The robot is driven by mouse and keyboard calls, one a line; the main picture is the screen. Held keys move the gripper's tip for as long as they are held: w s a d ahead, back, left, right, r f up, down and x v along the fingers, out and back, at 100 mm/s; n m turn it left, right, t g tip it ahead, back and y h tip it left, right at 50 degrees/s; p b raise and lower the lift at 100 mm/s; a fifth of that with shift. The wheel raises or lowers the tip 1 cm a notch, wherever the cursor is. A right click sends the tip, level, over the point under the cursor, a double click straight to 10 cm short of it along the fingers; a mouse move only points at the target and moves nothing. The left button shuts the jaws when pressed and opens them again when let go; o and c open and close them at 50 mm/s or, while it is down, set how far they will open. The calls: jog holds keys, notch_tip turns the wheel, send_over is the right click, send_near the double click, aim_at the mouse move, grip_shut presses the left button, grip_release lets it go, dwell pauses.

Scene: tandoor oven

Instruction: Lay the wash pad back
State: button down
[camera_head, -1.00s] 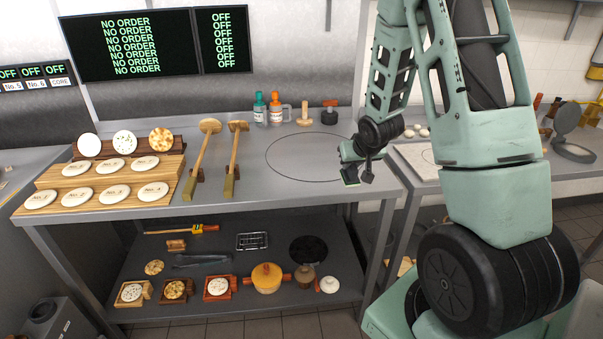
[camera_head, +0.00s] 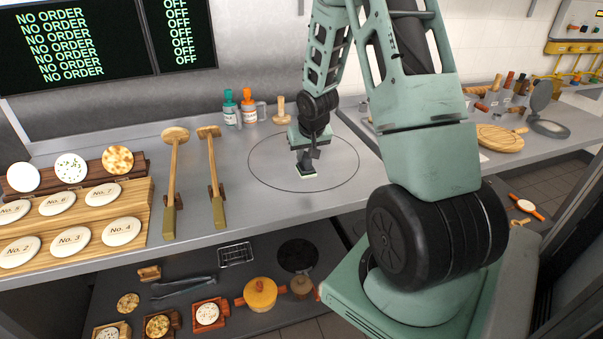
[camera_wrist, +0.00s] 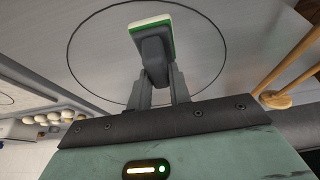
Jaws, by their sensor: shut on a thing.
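The wash pad (camera_head: 304,173) has a dark grey handle and a flat pad with green and pale layers. My gripper (camera_head: 305,154) is shut on its handle and points down inside the drawn circle (camera_head: 358,160) on the steel counter. In the wrist view, the pad (camera_wrist: 152,24) hangs from the fingers (camera_wrist: 158,78) with the circle (camera_wrist: 225,50) around it. I cannot tell whether the pad touches the counter or hovers just above it.
A wooden stamp (camera_head: 279,110) and green-capped (camera_head: 230,107) and orange-capped (camera_head: 249,106) bottles stand behind the circle. Two long wooden tools (camera_head: 172,180) (camera_head: 213,170) lie to its left, beside a stepped wooden rack (camera_head: 145,205) of discs. The circle is otherwise clear.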

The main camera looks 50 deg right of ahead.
aim_at(306, 169)
notch_tip(306, 169, down, 6)
jog(key=shift+r+p, duration=0.1)
jog(key=shift+p, duration=0.25)
jog(key=c, duration=1.3)
grip_release()
